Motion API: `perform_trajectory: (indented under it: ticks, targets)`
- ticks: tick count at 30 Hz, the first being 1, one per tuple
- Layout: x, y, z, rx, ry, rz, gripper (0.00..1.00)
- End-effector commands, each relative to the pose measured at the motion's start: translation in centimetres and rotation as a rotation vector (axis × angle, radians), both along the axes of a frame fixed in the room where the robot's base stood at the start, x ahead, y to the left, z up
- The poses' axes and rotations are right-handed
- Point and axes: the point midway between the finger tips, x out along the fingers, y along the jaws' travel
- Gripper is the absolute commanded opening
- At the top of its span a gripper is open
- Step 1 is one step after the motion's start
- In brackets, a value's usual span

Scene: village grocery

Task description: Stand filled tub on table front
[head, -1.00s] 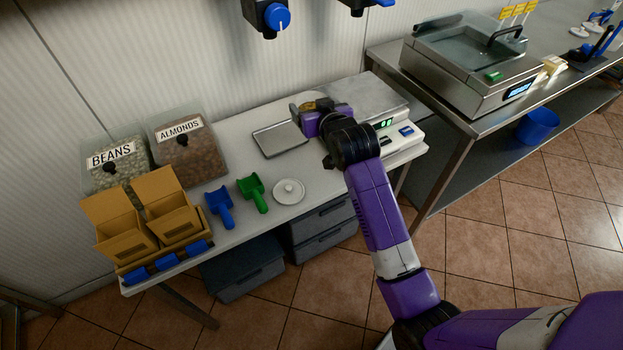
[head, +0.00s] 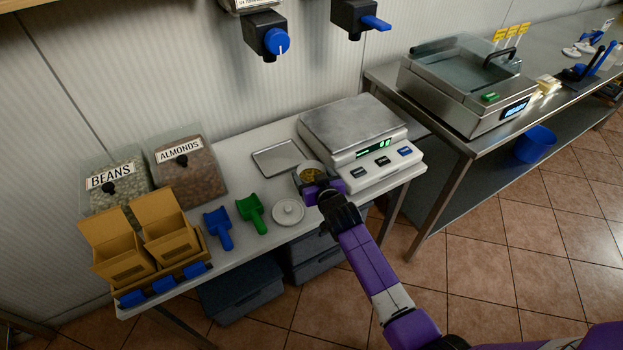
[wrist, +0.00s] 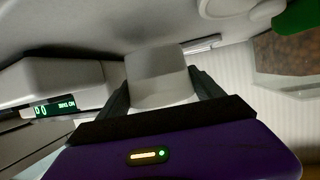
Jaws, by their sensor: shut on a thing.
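The filled tub (head: 312,168) is a small round pale tub with yellowish-brown contents. In the head view it is at the front part of the table (head: 265,158), just left of the scale. My gripper (head: 318,184) is shut on it from the front. In the wrist view the tub (wrist: 156,77) shows as a white cup wall between the two dark fingers (wrist: 160,95). It looks upright in the head view. I cannot tell whether its base touches the table.
The scale (head: 352,125) stands close on the right with a bare plate. A steel tray (head: 277,157) lies behind the tub, and a white lid (head: 288,211) lies to the left. Green (head: 251,212) and blue (head: 218,228) scoops lie further left.

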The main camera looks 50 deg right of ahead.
Motion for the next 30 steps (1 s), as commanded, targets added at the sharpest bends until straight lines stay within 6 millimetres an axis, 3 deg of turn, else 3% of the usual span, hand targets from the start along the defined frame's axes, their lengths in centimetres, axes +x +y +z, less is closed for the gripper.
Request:
perform_trajectory:
  ticks: [4, 17, 18, 20, 21, 30]
  targets:
    - [0.0, 0.0, -1.8, 0.0, 0.0, 0.001, 0.26]
    - [0.1, 0.0, -2.4, -0.001, -0.002, 0.001, 0.26]
    - [0.0, 0.0, -2.3, 0.0, -0.001, 0.001, 0.82]
    - [0.0, 0.0, -2.3, 0.0, -0.001, 0.001, 0.94]
    - [0.0, 0.0, -2.3, 0.0, -0.001, 0.001, 0.98]
    - [0.0, 0.0, -2.2, 0.0, 0.0, 0.001, 0.98]
